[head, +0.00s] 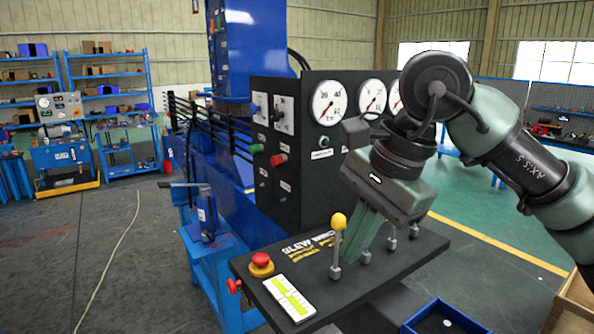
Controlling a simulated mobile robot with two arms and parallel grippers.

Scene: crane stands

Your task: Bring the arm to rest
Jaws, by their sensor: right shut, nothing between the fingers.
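My right arm (505,155) comes in from the right, bent at its joints. Its gripper (352,254) points down over the black control console (395,275), with its green fingers together and nothing seen between them. A lever with a yellow knob (338,221) stands just left of the fingers; I cannot tell whether they touch it. Several grey levers (391,243) stand behind and to the right, partly hidden by the gripper. My left gripper is not in view.
A black gauge panel (293,185) rises behind the console. A red emergency button (261,261) and a yellow-green level gauge (289,297) are on its left. A blue bin (445,318) and a cardboard box (577,302) are at the lower right. Open floor (110,260) lies left.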

